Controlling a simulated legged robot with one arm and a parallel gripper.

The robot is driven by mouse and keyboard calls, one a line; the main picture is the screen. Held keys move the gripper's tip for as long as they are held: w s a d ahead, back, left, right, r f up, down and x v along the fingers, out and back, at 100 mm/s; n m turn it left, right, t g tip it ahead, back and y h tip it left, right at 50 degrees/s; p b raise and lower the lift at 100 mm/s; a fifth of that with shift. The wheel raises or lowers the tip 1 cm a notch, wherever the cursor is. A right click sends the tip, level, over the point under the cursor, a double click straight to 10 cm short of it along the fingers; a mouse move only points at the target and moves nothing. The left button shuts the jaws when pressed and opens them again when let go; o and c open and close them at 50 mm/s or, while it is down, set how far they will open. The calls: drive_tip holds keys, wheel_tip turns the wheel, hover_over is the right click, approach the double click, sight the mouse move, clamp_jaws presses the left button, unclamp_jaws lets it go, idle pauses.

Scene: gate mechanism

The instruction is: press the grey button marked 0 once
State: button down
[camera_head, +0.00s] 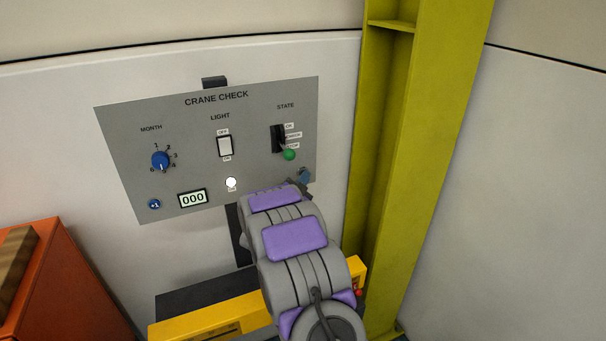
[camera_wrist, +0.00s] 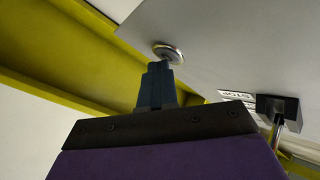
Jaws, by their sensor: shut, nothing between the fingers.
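A round, pale metal-rimmed button (camera_wrist: 172,50) sits on the grey panel in the wrist view. It shows no readable mark, so I cannot confirm the 0. My gripper (camera_wrist: 158,68) is shut and empty, its narrow dark blue-grey fingers pointing at this button. The fingertips overlap its lower edge in the picture; I cannot tell if they touch it. In the head view my gripper (camera_head: 304,176) is at the lower right corner of the CRANE CHECK panel (camera_head: 190,125). There my fingers and wrist cover the button's place.
The state lever with its green ball (camera_head: 289,154) is just above my gripper. The panel also bears a light switch (camera_head: 225,146), white round lamp (camera_head: 231,183), 000 display (camera_head: 193,198), blue +1 button (camera_head: 154,204) and month knob (camera_head: 160,160). A yellow beam (camera_head: 410,150) stands close right.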

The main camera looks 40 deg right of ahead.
drive_tip(key=shift+s, duration=0.1)
idle(0.3)
drive_tip(key=shift+s+a+b, duration=0.2)
drive_tip(key=shift+s+b, duration=0.25)
drive_tip(key=shift+s, duration=0.2)
drive_tip(key=shift+s, duration=0.1)
drive_tip(key=s+b, duration=0.1)
drive_tip(key=s, duration=0.1)
drive_tip(key=s+a+b, duration=0.1)
drive_tip(key=s, duration=0.1)
drive_tip(key=shift+s, duration=0.35)
drive_tip(key=shift+a, duration=0.1)
idle(0.6)
